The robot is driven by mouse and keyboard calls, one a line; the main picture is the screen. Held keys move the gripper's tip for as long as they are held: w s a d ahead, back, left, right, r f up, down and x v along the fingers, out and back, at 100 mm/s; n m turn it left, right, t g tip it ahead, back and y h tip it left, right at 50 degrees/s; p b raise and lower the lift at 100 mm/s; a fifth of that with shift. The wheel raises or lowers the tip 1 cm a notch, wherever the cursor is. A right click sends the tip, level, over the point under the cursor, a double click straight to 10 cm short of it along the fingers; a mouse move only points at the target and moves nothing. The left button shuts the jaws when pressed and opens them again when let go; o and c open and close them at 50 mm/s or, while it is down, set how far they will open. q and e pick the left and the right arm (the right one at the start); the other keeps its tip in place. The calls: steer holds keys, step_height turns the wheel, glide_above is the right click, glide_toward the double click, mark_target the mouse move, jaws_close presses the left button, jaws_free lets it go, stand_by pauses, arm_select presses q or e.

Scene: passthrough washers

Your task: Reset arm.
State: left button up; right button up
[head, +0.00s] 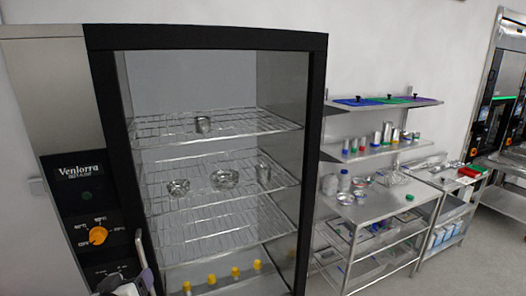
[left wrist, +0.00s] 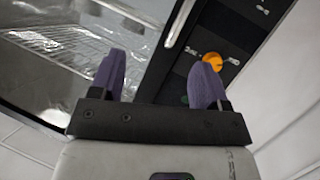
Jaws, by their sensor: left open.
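My left gripper (left wrist: 158,68) shows in the left wrist view with two purple fingers spread apart and nothing between them. In the head view part of my left gripper (head: 140,254) shows at the bottom left, in front of the cabinet's control panel. The black-framed cabinet (head: 200,42) has an orange knob (head: 98,236) on its left panel. The knob also shows beyond the right finger in the left wrist view (left wrist: 212,59). My right gripper is not in view.
A steel cart (head: 375,212) with many small items stands to the right, below wall shelves (head: 365,151).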

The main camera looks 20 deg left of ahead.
arm_select(q)
steer(key=s+d+f+m+g+h+p, duration=0.2)
steer(key=s+d+f+m+p, duration=0.15)
steer(key=d, duration=0.45)
steer(key=s+d+f+m+g+h+p, duration=0.1)
steer(key=s+d+f+m+h+p, duration=0.2)
steer(key=d, duration=0.5)
steer(key=s+d+f+m+g+p, duration=0.1)
steer(key=s+f, duration=0.4)
steer(key=s, duration=0.5)
steer(key=s+d+f+m+g+p, duration=0.2)
steer(key=s+d+f+g, duration=0.2)
steer(key=s, duration=0.6)
step_height(320, 180, down, 2)
steer(key=shift+d+f+g+h, duration=0.15)
steer(key=shift+g+h, duration=0.25)
steer(key=shift+g, duration=0.2)
steer(key=shift+m, duration=0.25)
